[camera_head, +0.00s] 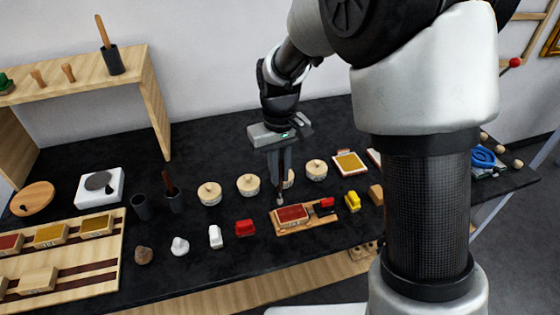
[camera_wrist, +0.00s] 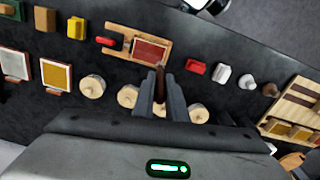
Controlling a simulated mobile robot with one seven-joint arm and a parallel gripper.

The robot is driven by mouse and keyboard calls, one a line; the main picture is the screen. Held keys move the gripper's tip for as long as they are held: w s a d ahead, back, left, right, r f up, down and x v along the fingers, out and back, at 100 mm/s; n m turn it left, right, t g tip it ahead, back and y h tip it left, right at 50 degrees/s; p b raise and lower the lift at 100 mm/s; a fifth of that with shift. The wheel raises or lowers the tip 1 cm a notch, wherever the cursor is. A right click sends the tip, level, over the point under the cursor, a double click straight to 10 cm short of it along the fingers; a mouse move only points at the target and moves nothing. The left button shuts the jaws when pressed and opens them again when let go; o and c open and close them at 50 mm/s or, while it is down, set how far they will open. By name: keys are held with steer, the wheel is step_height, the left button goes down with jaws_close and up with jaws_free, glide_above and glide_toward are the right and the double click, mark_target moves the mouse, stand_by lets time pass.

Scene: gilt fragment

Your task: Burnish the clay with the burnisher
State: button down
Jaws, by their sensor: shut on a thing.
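My gripper (camera_head: 281,176) points down and is shut on the burnisher (camera_head: 281,188), a thin dark-brown stick with a pale tip at its lower end. It also shows in the wrist view (camera_wrist: 160,85) between the two grey fingers. The red clay (camera_head: 292,214) is a flat rectangle in a wooden block on a small wooden board (camera_head: 318,222). The burnisher's tip is near the far left edge of the clay block; I cannot tell whether it touches. The clay also shows in the wrist view (camera_wrist: 150,51), just beyond the fingertips.
A red-and-black item (camera_head: 326,204) sits on the board's right end. Round lidded pots (camera_head: 248,184) stand behind. Red (camera_head: 245,228) and yellow (camera_head: 352,201) pieces flank the board.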

steer(key=shift+r+p, duration=0.7)
steer(key=shift+r, duration=0.55)
